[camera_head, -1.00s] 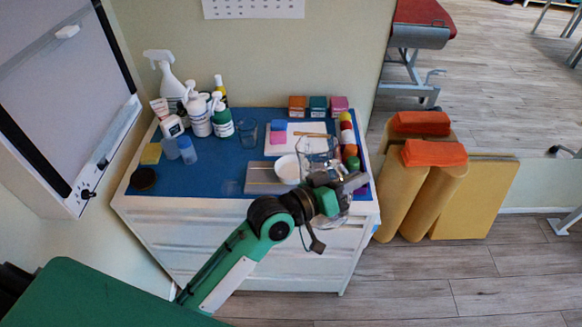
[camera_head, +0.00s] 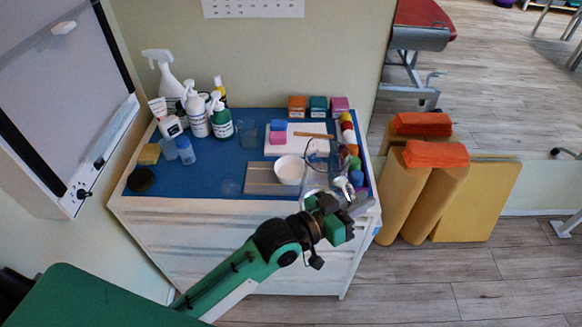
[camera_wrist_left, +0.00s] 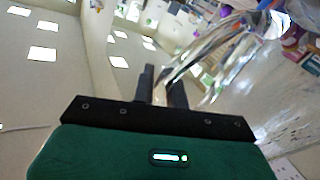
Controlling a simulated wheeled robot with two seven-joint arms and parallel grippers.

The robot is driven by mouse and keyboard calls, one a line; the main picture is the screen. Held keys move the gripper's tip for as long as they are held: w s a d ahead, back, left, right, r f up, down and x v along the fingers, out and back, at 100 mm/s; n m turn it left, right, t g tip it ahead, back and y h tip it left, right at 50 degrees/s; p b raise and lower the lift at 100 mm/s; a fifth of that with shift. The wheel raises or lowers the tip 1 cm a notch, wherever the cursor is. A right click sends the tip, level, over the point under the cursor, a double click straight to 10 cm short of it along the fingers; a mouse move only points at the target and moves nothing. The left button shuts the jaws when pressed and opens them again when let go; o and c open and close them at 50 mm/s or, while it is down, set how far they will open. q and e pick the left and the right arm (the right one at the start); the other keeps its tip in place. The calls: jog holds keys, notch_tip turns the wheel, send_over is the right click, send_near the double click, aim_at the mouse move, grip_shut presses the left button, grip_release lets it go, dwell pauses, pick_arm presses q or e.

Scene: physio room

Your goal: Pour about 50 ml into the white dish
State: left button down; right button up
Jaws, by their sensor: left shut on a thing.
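The white dish (camera_head: 290,169) stands upright on a flat grey board near the front of the blue-topped cabinet. My left gripper (camera_head: 340,207) is just right of and in front of the dish, over the cabinet's front edge. It is shut on a clear glass jug (camera_head: 315,178), which shows faintly beside the dish, above the cabinet top. In the left wrist view the fingers (camera_wrist_left: 162,84) close on the jug's clear handle, and the jug's glass (camera_wrist_left: 225,50) runs up to the right. I cannot tell the liquid level or whether anything flows. My right gripper is not in view.
The grey board (camera_head: 262,180) lies under the dish. Coloured rolls (camera_head: 350,150) line the cabinet's right edge. Spray and pump bottles (camera_head: 198,118) stand at the back left, with a small clear glass (camera_head: 249,133) beside them. Yellow bolsters (camera_head: 430,195) stand on the floor at right.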

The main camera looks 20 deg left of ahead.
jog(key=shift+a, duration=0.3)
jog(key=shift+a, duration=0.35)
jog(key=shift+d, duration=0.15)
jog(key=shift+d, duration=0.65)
